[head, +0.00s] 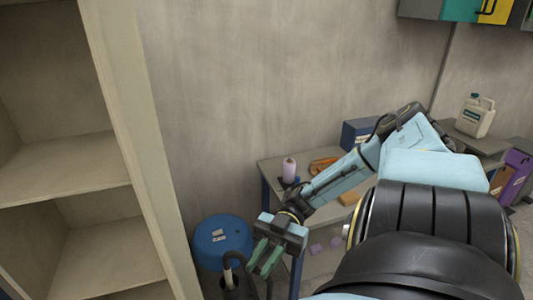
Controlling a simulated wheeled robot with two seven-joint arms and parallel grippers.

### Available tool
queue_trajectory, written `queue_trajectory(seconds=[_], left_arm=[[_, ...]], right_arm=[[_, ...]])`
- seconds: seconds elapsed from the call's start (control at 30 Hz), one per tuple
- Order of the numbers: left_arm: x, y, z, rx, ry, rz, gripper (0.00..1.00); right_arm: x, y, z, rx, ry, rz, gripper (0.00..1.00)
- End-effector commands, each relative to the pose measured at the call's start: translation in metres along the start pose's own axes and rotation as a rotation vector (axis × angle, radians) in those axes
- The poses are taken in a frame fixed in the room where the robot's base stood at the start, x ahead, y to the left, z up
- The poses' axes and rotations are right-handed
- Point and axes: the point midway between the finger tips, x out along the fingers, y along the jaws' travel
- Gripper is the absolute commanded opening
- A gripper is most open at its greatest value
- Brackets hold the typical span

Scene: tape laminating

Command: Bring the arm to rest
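My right arm (345,172) comes in from the lower right and reaches down and left, in front of a low table. My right gripper (264,262) is at its end, pointing down, with greenish fingers close to each other. I see nothing clearly held in it, and whether the fingers are apart or shut is too small to tell. My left gripper is not in view.
An empty beige shelf (126,130) stands at the left. A blue drum (222,238) is on the floor behind my gripper. The table (270,168) carries a pinkish bottle (289,170), an orange item (323,165) and a blue box (357,132). A pale jug (474,117) stands farther right.

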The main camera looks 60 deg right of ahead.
Motion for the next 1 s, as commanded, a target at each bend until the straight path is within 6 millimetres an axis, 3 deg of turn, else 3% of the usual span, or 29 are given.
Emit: queue_trajectory(seconds=[0.23,0.83,0.93,1.0], left_arm=[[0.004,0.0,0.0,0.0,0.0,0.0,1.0],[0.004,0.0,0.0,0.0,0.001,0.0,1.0],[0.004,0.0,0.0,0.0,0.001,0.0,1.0],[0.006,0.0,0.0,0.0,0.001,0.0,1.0]], right_arm=[[-0.02,0.0,0.0,0.0,0.0,0.0,0.17],[-0.02,0.0,0.001,0.0,0.001,0.001,0.17],[-0.019,0.006,0.009,-0.014,-0.006,0.033,0.17],[-0.019,0.017,0.025,-0.039,-0.022,0.094,0.17]])
